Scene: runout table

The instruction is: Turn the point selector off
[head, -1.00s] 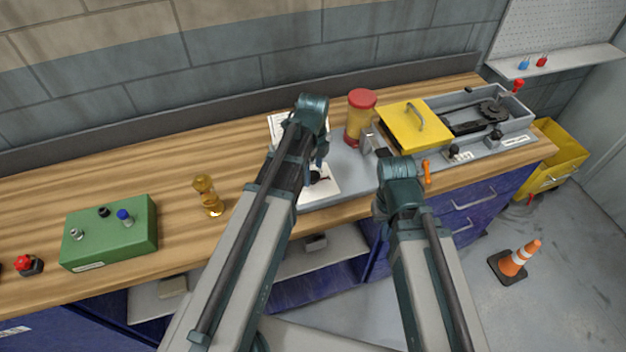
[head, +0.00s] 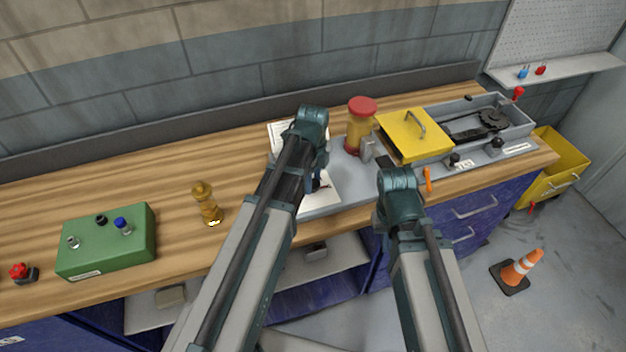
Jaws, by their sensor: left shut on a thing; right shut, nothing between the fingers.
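My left gripper (head: 319,172) reaches down over the white sheet and the grey base plate. It is shut on a small dark thing (head: 320,184), mostly hidden by my own arm, and I cannot tell whether this is the point selector. My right gripper (head: 386,168) is shut and empty in front of the plate, its fingers largely hidden behind my wrist. Two small black knobs, one nearer (head: 455,159) and one farther right (head: 497,143), stand on the plate's front strip beside white labels. I cannot read the labels or the knob positions.
A red-capped amber cylinder (head: 361,125) and a yellow lid (head: 412,137) stand behind my grippers. An orange handle (head: 428,180) is close to my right wrist. A green box (head: 107,243) and a brass object (head: 206,203) are on the left, with bare wood between them.

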